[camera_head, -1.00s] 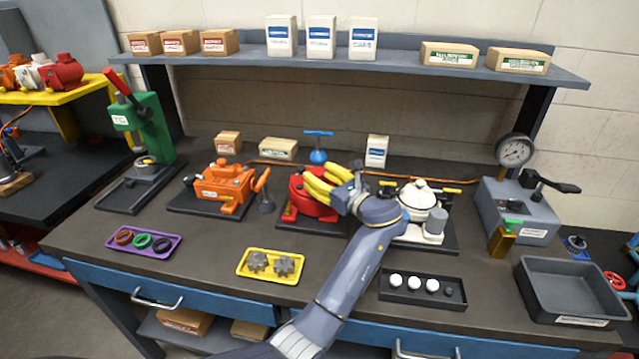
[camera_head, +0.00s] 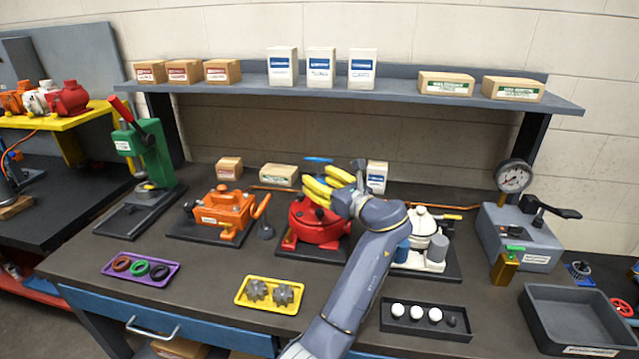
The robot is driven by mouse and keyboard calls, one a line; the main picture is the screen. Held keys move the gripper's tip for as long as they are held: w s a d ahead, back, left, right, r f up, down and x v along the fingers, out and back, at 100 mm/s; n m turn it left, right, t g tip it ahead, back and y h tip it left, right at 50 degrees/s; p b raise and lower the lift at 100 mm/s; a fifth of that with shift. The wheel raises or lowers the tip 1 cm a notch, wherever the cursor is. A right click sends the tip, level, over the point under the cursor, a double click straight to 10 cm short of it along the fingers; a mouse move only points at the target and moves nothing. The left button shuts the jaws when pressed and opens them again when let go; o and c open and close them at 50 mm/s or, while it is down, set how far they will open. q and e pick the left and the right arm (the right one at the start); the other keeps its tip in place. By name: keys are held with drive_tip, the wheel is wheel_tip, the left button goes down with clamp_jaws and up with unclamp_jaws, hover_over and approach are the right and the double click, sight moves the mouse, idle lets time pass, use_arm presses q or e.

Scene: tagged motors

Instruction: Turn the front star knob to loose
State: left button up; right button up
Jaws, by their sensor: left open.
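My left gripper (camera_head: 320,190), with yellow fingers, is open above the top of the red motor (camera_head: 318,224), pointing left. The fingers look apart from the motor, though the exact gap is hard to judge. The red motor sits on a dark base plate at the middle of the bench. I cannot make out a front star knob clearly; the gripper and arm cover part of the motor's right side. A blue T-handle (camera_head: 318,160) shows behind the fingers, partly hidden. My right gripper is not in view.
An orange motor (camera_head: 224,212) stands left, a white motor (camera_head: 428,238) right, partly behind my arm. In front lie a purple tray (camera_head: 112,272), a yellow tray (camera_head: 262,304) and a black tray (camera_head: 450,336). A gauge unit (camera_head: 520,235) and grey bin (camera_head: 535,318) stand right.

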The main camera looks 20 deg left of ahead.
use_arm(q)
drive_tip(key=shift+a+f, duration=0.15)
drive_tip(key=shift+a, duration=0.2)
drive_tip(key=s+a+r+m+t, duration=0.1)
drive_tip(key=s+a+r+t, duration=0.1)
drive_tip(key=a, duration=0.6)
drive_tip(key=s+a+r+m+t, duration=0.1)
drive_tip(key=a+r+t, duration=0.1)
drive_tip(key=a, duration=0.7)
drive_tip(key=m+h, duration=1.1)
drive_tip(key=h, duration=0.6)
approach(319, 211)
drive_tip(key=x, duration=0.9)
drive_tip(key=shift+o, duration=0.2)
clamp_jaws()
